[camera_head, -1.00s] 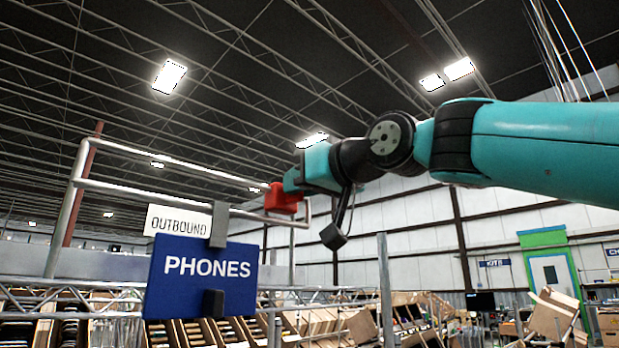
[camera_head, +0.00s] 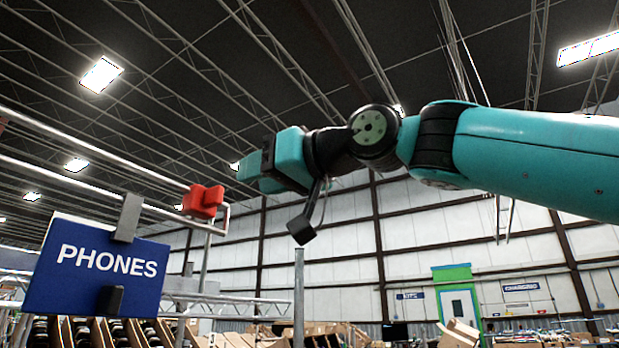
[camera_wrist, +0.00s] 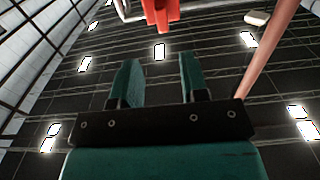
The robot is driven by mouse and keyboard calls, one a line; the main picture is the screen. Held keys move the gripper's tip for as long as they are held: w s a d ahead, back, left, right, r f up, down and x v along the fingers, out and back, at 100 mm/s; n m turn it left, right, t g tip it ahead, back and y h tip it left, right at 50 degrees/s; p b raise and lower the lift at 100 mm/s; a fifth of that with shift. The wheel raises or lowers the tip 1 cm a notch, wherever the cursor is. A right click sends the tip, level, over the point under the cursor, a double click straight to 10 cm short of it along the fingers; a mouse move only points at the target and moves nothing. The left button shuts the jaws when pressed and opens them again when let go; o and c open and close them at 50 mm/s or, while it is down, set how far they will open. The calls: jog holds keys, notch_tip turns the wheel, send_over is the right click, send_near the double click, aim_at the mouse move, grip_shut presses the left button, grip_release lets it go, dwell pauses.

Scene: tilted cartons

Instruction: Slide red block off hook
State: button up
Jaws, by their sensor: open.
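The red block (camera_head: 203,201) sits at the right end of the pale metal rail (camera_head: 100,146) in the head view, close to the upturned end (camera_head: 226,217) of the lower rail. How it rests on the hook is too small to tell. My gripper (camera_head: 246,166) is right of the block and a little above it, with a visible gap between them. In the wrist view my gripper (camera_wrist: 158,62) has its two teal fingers apart with nothing between them. The red block (camera_wrist: 161,12) also shows there, beyond the fingertips and cut by the top edge.
A blue PHONES sign (camera_head: 90,266) hangs by a grey clip (camera_head: 128,218) below the rail at the left. A grey upright post (camera_head: 298,298) stands below my arm. Cartons (camera_head: 455,334) lie low in the background. The air around my gripper looks clear.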

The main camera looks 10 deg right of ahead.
jog(key=b+v, duration=0.1)
jog(key=v, duration=0.8)
jog(key=shift+b, duration=0.35)
jog(key=shift+s, duration=0.1)
notch_tip(320, 180, down, 28)
jog(key=w+d+m+g+h, duration=0.1)
jog(key=w+m+g+h, duration=0.1)
jog(key=g+h, duration=0.3)
jog(key=s+d+f+g+h, duration=0.2)
jog(key=s+f, duration=0.5)
jog(key=f, duration=0.5)
jog(key=s+d+f+g+h, duration=0.2)
jog(key=s+d+f+g, duration=0.2)
jog(key=s+f, duration=0.4)
notch_tip(320, 180, down, 5)
jog(key=shift+d+r+g, duration=0.25)
jog(key=shift+g, duration=0.25)
